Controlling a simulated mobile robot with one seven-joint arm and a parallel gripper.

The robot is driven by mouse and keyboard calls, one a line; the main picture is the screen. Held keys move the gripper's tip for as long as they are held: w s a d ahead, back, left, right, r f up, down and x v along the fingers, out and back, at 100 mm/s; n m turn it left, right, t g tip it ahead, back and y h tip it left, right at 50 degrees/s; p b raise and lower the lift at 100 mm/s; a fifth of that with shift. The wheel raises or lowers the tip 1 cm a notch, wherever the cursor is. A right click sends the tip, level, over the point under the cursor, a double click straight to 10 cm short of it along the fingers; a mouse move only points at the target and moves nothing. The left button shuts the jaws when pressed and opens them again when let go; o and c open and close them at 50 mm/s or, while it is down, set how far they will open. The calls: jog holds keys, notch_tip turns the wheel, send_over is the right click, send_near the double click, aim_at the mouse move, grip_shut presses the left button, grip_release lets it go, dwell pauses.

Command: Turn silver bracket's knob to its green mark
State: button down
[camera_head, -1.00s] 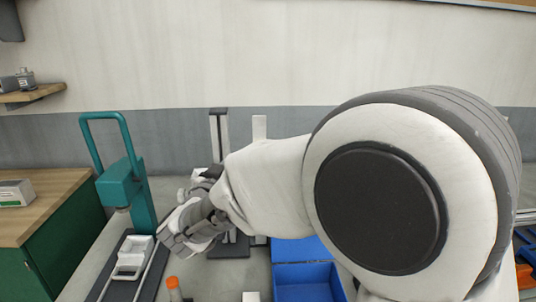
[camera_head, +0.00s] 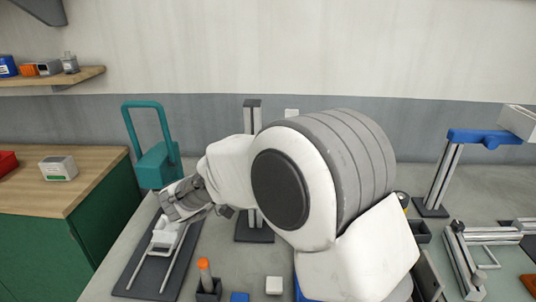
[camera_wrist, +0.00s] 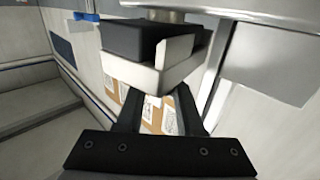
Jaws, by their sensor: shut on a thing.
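My gripper (camera_wrist: 157,112) shows in the wrist view, its two dark fingers reaching up to a black-and-white block (camera_wrist: 150,72). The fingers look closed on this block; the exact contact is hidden. A round metal stem (camera_wrist: 166,15) shows above the block, beside smooth silver surfaces (camera_wrist: 272,60). I cannot tell whether the block is the knob. No green mark on a bracket can be made out. In the head view my gripper (camera_head: 186,200) is beside the teal stand, at the left of my arm. A silver upright (camera_head: 252,118) on a dark base stands behind my arm, partly hidden.
A teal stand (camera_head: 158,165) and a white carriage (camera_head: 165,236) on a dark railed base (camera_head: 133,280) are near my gripper. An orange-topped item (camera_head: 204,268) stands in front. A wooden-topped green cabinet (camera_head: 100,190) is left. A blue-topped post (camera_head: 485,137) stands right.

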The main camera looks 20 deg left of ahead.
jog(key=c, duration=0.5)
grip_release()
jog(key=shift+c, duration=0.2)
jog(key=v, duration=1.7)
jog(key=shift+s, duration=0.2)
jog(key=shift+a, duration=0.1)
